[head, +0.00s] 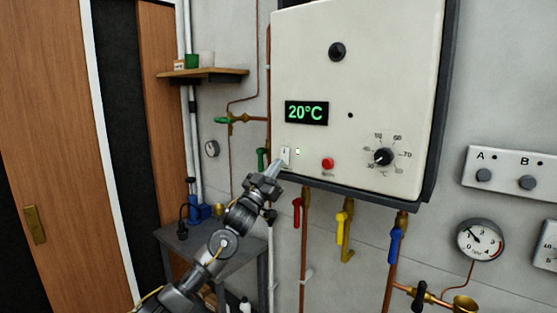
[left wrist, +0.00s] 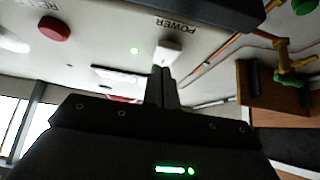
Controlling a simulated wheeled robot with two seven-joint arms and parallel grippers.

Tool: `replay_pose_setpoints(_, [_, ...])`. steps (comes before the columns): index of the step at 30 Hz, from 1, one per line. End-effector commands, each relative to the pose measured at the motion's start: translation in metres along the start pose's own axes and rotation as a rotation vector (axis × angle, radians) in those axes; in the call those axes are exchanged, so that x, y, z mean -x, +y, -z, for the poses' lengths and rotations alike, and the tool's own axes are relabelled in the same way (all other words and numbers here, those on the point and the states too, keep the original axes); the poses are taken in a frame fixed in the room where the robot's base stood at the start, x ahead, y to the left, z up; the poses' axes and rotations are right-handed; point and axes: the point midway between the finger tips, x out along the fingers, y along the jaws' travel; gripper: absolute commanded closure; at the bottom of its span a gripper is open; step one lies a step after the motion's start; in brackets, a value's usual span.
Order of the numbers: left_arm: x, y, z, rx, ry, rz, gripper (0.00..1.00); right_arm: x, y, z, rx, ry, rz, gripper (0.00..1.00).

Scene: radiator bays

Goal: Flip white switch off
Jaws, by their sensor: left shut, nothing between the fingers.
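The white switch (head: 285,154) is at the lower left of the white boiler panel (head: 310,80). It also shows in the left wrist view (left wrist: 170,50), beside the word POWER. A small green light (left wrist: 134,50) is lit next to it. My left gripper (head: 275,168) is shut and empty, with its fingertips just below the switch. In the left wrist view its fingertips (left wrist: 160,73) are right at the switch's edge; I cannot tell whether they touch it. My right gripper is in neither view.
The panel also has a lit 20°C display (head: 306,113), a red button (head: 328,163) and a black dial (head: 383,157). Below hang pipes with red (head: 297,212), yellow (head: 341,223) and blue (head: 395,245) valve handles. A wooden shelf (head: 215,74) is at the left.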

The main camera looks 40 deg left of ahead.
Motion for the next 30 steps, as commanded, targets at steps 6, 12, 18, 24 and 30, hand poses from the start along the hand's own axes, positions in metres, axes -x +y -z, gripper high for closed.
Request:
replay_pose_setpoints(6, [-0.009, 0.0, -0.009, 0.001, 0.0, 0.0, 1.0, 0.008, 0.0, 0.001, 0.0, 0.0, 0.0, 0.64])
replay_pose_setpoints(12, [-0.009, 0.0, -0.01, 0.0, 0.0, 0.0, 1.0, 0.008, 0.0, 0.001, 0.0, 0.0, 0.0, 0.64])
replay_pose_setpoints(18, [-0.008, 0.0, -0.013, 0.001, 0.007, 0.0, 1.0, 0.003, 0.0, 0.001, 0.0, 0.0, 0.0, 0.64])
replay_pose_setpoints(24, [-0.008, 0.0, -0.027, 0.004, 0.09, 0.002, 1.0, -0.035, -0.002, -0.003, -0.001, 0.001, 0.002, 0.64])
replay_pose_setpoints(30, [-0.015, 0.0, -0.019, 0.0, 0.098, -0.001, 1.0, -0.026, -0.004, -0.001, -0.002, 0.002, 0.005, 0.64])
